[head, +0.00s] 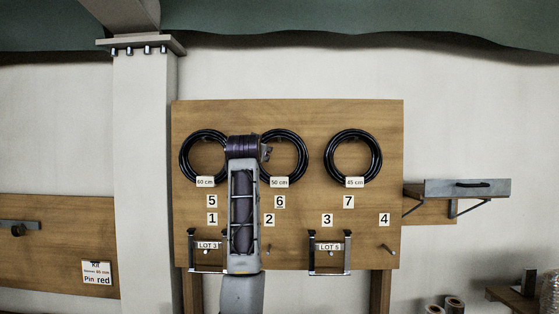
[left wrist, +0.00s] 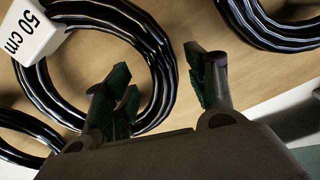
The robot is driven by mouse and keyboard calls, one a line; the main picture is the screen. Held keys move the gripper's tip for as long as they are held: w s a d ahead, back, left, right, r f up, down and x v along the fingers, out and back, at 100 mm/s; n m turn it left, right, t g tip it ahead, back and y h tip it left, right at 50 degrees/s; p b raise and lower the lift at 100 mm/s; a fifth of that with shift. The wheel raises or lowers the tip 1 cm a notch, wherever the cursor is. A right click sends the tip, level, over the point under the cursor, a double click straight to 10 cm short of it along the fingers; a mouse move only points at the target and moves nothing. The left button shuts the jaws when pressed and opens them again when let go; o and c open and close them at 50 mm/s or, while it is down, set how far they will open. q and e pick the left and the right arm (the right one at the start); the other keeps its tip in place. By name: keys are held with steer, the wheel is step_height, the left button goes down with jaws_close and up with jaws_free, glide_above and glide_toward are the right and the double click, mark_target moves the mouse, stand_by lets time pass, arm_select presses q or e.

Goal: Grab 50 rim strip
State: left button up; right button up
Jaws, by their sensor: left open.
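The 50 cm rim strip (head: 303,158) is a black coil hanging in the middle of the wooden board, with a white "50 cm" tag (head: 280,182) at its lower edge. My left gripper (head: 267,150) is in front of this coil's left side, and my wrist hides part of it. In the left wrist view, the left gripper (left wrist: 162,78) is open, with the coil (left wrist: 163,62) passing between its fingers in the picture. I cannot tell whether they touch. The tag (left wrist: 30,30) is at the upper left there. My right gripper is not in view.
A 60 cm coil (head: 186,158) hangs to the left and a 45 cm coil (head: 376,158) to the right. Below are the brackets LOT 3 (head: 207,270) and LOT 5 (head: 329,272), and a peg (head: 388,249). A grey shelf (head: 463,189) juts out right.

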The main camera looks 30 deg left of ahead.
arm_select(q)
steer(key=shift+p+x, duration=0.45)
steer(key=shift+x, duration=0.85)
jaws_close()
steer(key=shift+r, duration=0.1)
steer(key=shift+r+b, duration=0.65)
steer(key=shift+r, duration=4.25)
